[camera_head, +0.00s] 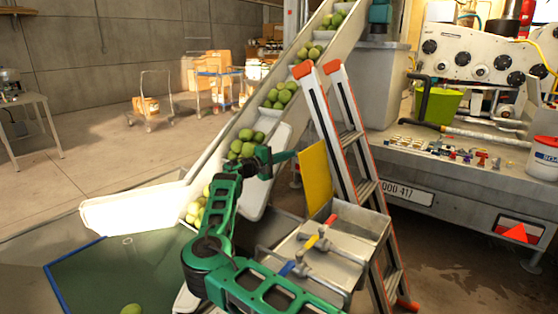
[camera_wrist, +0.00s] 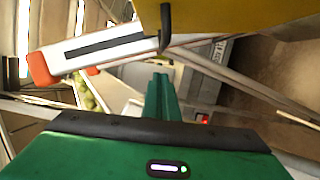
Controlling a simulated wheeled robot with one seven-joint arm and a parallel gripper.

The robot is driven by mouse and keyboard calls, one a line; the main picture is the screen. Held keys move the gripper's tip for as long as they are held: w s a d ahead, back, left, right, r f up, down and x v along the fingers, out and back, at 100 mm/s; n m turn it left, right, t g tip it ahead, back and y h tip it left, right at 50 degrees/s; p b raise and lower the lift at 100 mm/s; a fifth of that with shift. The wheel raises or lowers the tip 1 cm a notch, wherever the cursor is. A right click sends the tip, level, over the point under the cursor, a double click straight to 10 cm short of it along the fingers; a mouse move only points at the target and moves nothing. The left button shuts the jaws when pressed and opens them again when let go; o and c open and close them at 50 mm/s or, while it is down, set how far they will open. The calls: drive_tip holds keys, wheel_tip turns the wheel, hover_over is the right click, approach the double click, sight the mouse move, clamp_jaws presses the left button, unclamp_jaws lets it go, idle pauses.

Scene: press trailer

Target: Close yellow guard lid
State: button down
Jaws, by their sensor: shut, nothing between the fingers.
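The yellow guard lid (camera_head: 315,178) stands raised, close to upright, at the back of a grey metal box (camera_head: 365,222) in the head view. In the wrist view the lid (camera_wrist: 235,14) fills the top edge, with a dark curved bar (camera_wrist: 166,25) at its left part. My gripper (camera_head: 287,156) is shut and empty, just left of the lid's upper edge. Its green fingers (camera_wrist: 162,90) point ahead below the lid in the wrist view. I cannot tell whether they touch the lid.
An orange-and-white ladder (camera_head: 350,135) leans right behind the lid. A conveyor (camera_head: 225,135) carrying green fruit rises behind my arm. Valves with red, yellow and blue handles (camera_head: 312,242) sit in front of the box. A trailer with a plate (camera_head: 405,192) stands at right.

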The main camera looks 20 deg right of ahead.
drive_tip(key=shift+s+d+r, duration=0.1)
drive_tip(key=shift+s+d, duration=0.3)
drive_tip(key=shift+s, duration=0.3)
drive_tip(key=shift+s+d+r, duration=0.1)
drive_tip(key=shift+s+d, duration=0.3)
drive_tip(key=shift+s, duration=0.3)
